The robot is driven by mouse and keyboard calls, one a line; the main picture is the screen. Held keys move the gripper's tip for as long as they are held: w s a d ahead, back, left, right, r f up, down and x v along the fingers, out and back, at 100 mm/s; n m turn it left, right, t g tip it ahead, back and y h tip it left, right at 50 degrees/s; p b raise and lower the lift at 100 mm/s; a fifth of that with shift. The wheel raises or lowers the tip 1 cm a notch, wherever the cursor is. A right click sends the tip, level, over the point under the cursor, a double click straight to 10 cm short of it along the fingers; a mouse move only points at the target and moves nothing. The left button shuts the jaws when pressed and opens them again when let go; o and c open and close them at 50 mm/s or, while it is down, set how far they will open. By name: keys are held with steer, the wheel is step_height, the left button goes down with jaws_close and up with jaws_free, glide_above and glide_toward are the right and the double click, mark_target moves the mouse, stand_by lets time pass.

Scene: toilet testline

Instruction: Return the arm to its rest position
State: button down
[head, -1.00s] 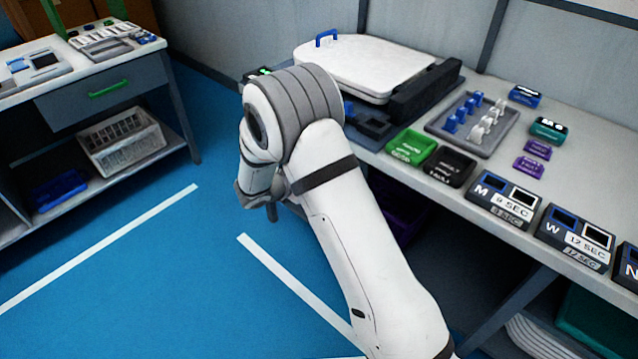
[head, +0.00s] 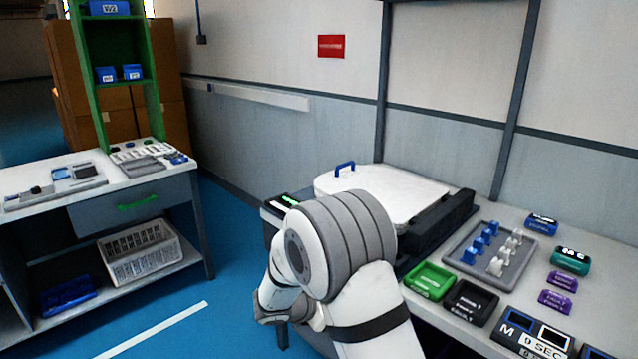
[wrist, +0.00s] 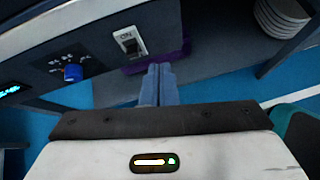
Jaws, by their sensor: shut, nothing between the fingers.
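My gripper shows in the wrist view (wrist: 158,84) with its two fingers together and nothing between them. In the head view my arm is folded in front of the right-hand workbench, with the gripper end (head: 282,335) pointing down, partly hidden behind the arm. In the wrist view the fingers point toward the underside of the bench, near a panel with an ON switch (wrist: 129,41) and a blue knob (wrist: 73,72).
The right workbench holds a white-lidded unit (head: 400,190), a green tray (head: 430,281), a black tray (head: 470,302) and a grey rack (head: 462,262) of blue and white pieces. A left bench (head: 90,218) stands apart. Blue floor (head: 235,285) lies between them.

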steer(key=s+d+r+m+g+y+p, duration=0.2)
steer(key=s+d+r+m+g+p, duration=0.25)
steer(key=s+d+r+m, duration=0.95)
steer(key=s+a+r+m+y+p, duration=0.2)
steer(key=s+r+m+y+p, duration=0.2)
steer(key=s+r+m, duration=0.6)
steer(key=s+y, duration=0.2)
steer(key=s, duration=0.2)
steer(key=shift+s+a+r+y, duration=0.2)
steer(key=shift+a+r+y, duration=0.15)
steer(key=shift+a+y, duration=0.05)
